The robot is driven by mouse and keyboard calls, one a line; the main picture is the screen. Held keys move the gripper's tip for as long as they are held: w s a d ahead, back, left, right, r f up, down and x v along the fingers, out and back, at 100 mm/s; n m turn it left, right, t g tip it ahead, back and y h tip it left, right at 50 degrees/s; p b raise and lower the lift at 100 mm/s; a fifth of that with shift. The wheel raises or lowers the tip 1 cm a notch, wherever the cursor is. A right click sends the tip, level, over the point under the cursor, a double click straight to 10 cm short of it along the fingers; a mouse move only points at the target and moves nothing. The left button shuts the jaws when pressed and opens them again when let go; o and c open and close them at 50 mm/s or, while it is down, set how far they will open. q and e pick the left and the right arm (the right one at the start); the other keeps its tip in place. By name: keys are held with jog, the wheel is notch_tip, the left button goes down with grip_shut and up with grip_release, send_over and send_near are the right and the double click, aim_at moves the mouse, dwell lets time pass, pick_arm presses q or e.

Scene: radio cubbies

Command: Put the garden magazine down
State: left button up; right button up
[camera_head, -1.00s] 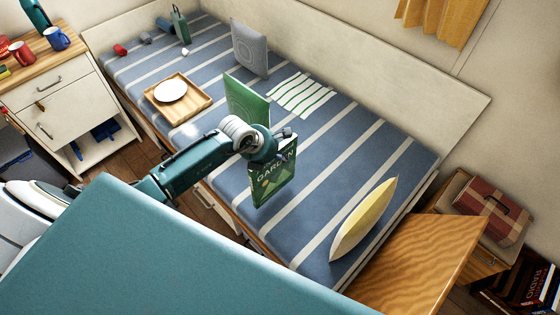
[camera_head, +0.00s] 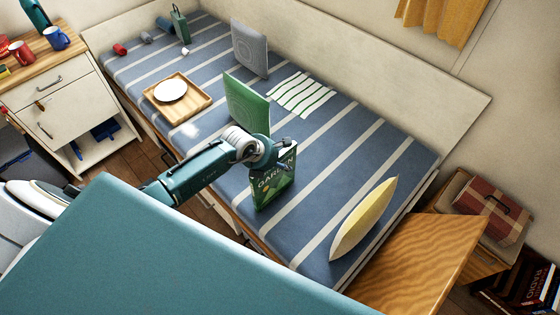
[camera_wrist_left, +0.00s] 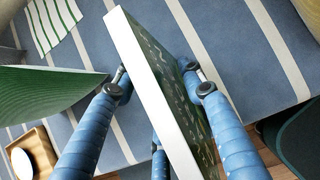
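The garden magazine (camera_head: 272,190), thick with a dark green cover, a white edge and "GARDEN" lettering, stands roughly upright at the bed's near edge. My left gripper (camera_head: 282,153) is at its upper part in the head view. In the left wrist view, the fingers of my left gripper (camera_wrist_left: 158,76) lie on both sides of the magazine (camera_wrist_left: 148,75), with its white edge toward the camera. I cannot tell whether its bottom touches the bed (camera_head: 335,165). My right gripper is not in view.
A green upright panel (camera_head: 245,100) stands close to my left gripper; it also shows in the wrist view (camera_wrist_left: 45,90). A grey cushion (camera_head: 250,48), wooden tray (camera_head: 193,112), green-striped sheet (camera_head: 302,94) and yellow cushion (camera_head: 365,220) are on the bed. Bare mattress lies right of the magazine.

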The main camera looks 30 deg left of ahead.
pick_arm(q)
jog(key=shift+r, duration=0.1)
jog(key=v, duration=1.2)
